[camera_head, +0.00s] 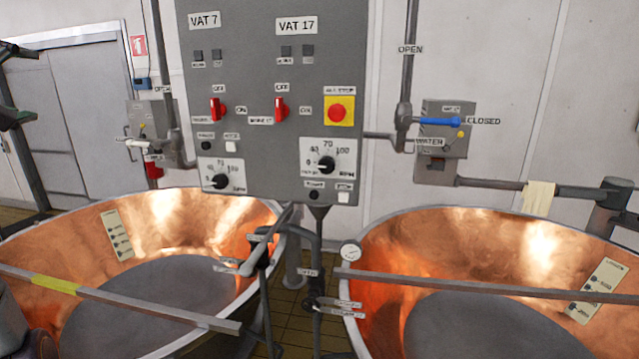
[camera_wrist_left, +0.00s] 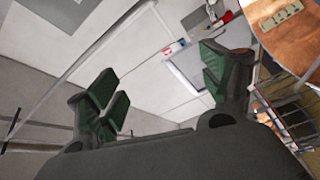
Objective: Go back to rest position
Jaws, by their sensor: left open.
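My left gripper (camera_head: 16,84) shows at the far left edge of the head view, partly cut off, raised in front of the grey door. In the left wrist view, my left gripper (camera_wrist_left: 160,80) has its two green-padded fingers spread wide apart, with nothing between them. My right gripper is in neither view.
Two copper vats, the left vat (camera_head: 165,212) and the right vat (camera_head: 480,232), stand ahead, each crossed by a bar. A grey control panel (camera_head: 255,130) hangs between them. Pipes and a blue-handled valve (camera_head: 440,122) are at right. A grey door (camera_head: 85,110) is behind.

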